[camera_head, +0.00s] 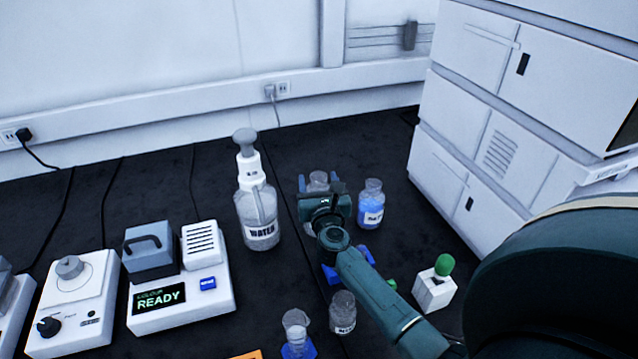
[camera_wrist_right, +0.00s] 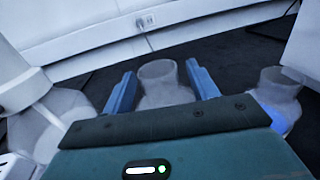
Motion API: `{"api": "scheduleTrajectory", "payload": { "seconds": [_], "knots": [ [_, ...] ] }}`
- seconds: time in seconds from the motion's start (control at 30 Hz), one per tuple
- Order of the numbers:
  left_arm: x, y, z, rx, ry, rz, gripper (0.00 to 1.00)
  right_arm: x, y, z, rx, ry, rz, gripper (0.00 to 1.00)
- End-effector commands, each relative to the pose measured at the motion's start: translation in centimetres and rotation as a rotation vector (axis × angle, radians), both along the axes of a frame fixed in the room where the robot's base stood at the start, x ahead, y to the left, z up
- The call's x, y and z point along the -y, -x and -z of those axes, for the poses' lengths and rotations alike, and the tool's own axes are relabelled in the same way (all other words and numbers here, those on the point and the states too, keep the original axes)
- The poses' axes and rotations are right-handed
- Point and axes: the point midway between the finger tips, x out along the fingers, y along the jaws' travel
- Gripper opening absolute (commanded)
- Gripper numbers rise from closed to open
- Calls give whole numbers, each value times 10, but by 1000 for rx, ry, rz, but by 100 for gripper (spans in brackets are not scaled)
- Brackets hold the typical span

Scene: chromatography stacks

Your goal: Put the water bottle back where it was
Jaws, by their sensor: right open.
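A clear bottle with a grey pump top and a label reading WATER (camera_head: 257,215) stands upright on the dark bench, left of my right gripper. A clear bottle (camera_head: 318,181) stands behind my right gripper (camera_head: 318,184), its label hidden. In the right wrist view, this clear bottle's neck (camera_wrist_right: 160,82) lies between the two blue fingers of my right gripper (camera_wrist_right: 163,85). The fingers are open, with a gap showing beside the neck. The WATER bottle's translucent body appears at the left of that view (camera_wrist_right: 52,122). My left gripper is out of view.
A bottle of blue liquid (camera_head: 370,205) stands close right of the gripper. Small glassware (camera_head: 343,313) and a beaker with blue contents (camera_head: 297,335) stand in front. A white READY instrument (camera_head: 182,300) is at left; a white cabinet stack (camera_head: 480,150) bounds the right.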

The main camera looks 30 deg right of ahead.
Motion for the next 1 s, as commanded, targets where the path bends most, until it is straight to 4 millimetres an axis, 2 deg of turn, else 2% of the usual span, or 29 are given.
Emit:
{"api": "scheduleTrajectory", "payload": {
  "seconds": [0.17,0.5,0.7,1.0],
  "knots": [
    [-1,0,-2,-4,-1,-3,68,-2,5,-3,-1,-2,-1,59],
    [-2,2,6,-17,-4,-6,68,-32,69,-2,-2,-3,-1,59],
    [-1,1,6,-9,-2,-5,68,-45,98,-2,-1,-3,0,59],
    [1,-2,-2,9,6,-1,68,-50,110,-4,1,0,1,59]
  ]
}}
